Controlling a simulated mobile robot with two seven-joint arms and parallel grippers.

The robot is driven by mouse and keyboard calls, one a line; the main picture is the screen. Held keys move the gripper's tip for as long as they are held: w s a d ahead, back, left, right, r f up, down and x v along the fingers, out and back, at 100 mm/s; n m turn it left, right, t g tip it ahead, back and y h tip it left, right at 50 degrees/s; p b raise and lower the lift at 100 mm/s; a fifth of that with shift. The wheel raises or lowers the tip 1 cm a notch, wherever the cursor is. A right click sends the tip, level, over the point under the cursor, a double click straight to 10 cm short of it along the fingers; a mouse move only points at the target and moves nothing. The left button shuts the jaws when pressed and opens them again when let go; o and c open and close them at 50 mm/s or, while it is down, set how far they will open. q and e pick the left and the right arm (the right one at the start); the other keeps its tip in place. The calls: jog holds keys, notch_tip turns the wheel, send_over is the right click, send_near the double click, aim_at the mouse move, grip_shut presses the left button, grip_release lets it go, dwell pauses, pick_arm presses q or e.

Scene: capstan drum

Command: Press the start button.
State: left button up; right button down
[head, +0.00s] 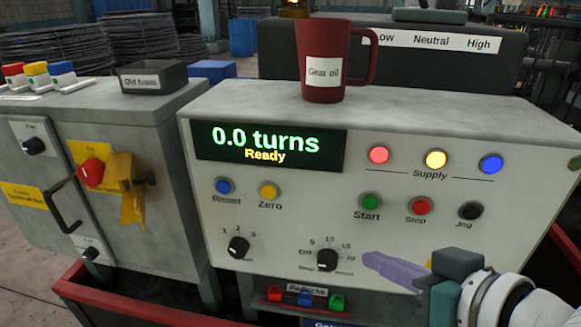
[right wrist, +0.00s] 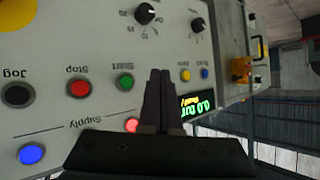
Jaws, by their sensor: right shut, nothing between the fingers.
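The green start button (head: 370,202) is on the pale front panel, above its "Start" label. In the right wrist view the start button (right wrist: 125,82) shows beside my fingers, with a strip of panel between them in the picture. My right gripper (head: 368,259) is shut and empty. Its fingertips are in front of the panel, below the start button and right of the lower dial in the head view. The closed fingers also show in the right wrist view (right wrist: 160,72). I cannot tell how far they are from the panel. My left gripper is not in view.
The red stop button (head: 419,206) and black jog button (head: 470,211) sit right of start. The display (head: 268,150) reads "0.0 turns" and "Ready". A dial (head: 327,260) is below. A dark red mug (head: 325,60) stands on top.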

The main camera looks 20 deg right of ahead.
aim_at(370, 203)
jog(key=shift+w+d+b, duration=0.7)
jog(key=shift+w+d, duration=0.05)
jog(key=shift+w, duration=0.5)
jog(key=shift+w+d+b, duration=0.7)
jog(key=shift+w+d, duration=0.05)
jog(key=shift+w, duration=0.5)
jog(key=shift+w+d+b, duration=0.7)
jog(key=shift+w+d, duration=0.05)
jog(key=shift+w, duration=0.5)
jog(key=shift+w+d, duration=0.25)
jog(key=shift+w, duration=0.1)
